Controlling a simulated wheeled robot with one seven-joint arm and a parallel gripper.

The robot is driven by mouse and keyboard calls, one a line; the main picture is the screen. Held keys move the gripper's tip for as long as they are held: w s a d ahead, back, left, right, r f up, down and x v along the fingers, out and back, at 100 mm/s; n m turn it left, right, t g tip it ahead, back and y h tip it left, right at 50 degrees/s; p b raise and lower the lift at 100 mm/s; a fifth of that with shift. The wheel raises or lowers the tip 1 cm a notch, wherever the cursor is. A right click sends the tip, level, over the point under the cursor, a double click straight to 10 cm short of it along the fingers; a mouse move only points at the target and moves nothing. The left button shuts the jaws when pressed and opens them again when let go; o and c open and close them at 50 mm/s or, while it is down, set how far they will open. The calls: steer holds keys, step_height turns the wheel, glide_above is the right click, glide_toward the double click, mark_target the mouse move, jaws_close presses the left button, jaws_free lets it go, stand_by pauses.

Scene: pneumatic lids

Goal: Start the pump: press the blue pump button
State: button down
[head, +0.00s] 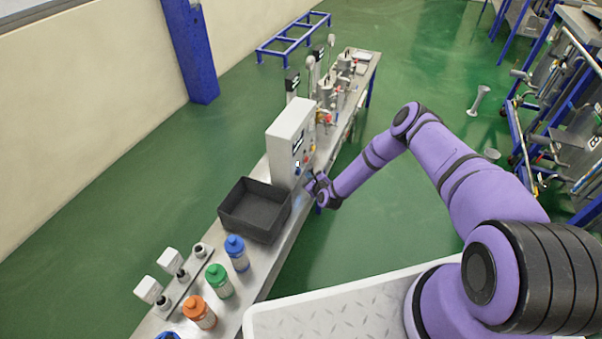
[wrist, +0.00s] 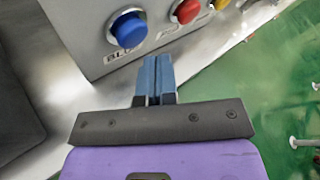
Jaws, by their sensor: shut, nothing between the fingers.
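The blue pump button (wrist: 127,29) sits on the face of a grey control box, at the upper left of the wrist view. My gripper (wrist: 154,60) has its two blue fingers shut together with nothing between them. The fingertips point at the box's lower front, below and to the right of the blue button in the wrist view, and appear apart from the button. In the head view the control box (head: 283,143) stands on the bench and my gripper (head: 312,183) is at its lower right side. The button itself is too small to tell clearly there.
A red button (wrist: 185,11) and a yellow one (wrist: 220,3) sit right of the blue button. A black bin (head: 250,229) stands beside the box on the bench. Blue, green and orange bottles (head: 219,281) stand nearer me.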

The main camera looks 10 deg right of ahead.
steer(key=shift+s+d, duration=0.6)
steer(key=shift+d, duration=0.2)
steer(key=shift+s+d, duration=0.6)
steer(key=shift+d, duration=0.2)
steer(key=shift+w+r, duration=0.1)
